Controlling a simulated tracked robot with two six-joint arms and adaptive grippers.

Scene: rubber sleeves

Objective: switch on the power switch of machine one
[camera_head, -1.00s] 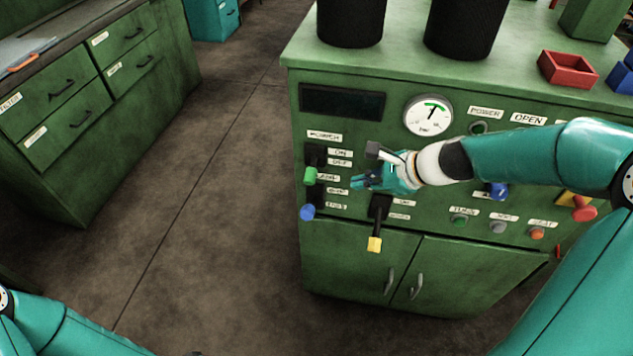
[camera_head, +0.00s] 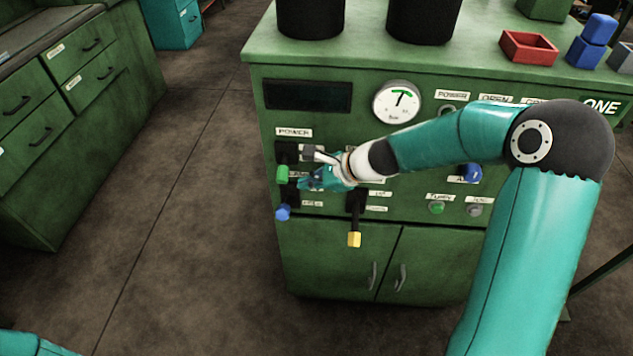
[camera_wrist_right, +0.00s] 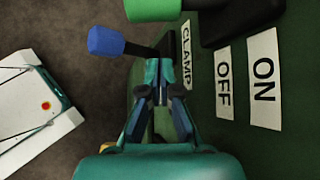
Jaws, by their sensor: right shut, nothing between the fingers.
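The power switch of machine one is at the upper left of the green front panel in the head view. Its black base (camera_head: 287,152) sits under the POWER label, and its green handle (camera_head: 283,173) hangs downward. In the right wrist view the green handle (camera_wrist_right: 160,9) is at the top edge, on the OFF label's side. My right gripper (camera_head: 302,184) is shut and empty, just right of the green handle; I cannot tell if they touch. Its fingers (camera_wrist_right: 160,88) show in the wrist view, near the CLAMP label. My left gripper is out of view.
A blue-handled lever (camera_head: 283,212) sits just below the power switch; it is close to my fingers in the wrist view (camera_wrist_right: 107,41). A yellow-handled lever (camera_head: 354,239) hangs to the lower right. Two black cylinders stand on the machine top (camera_head: 362,53). The floor left of it is clear.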

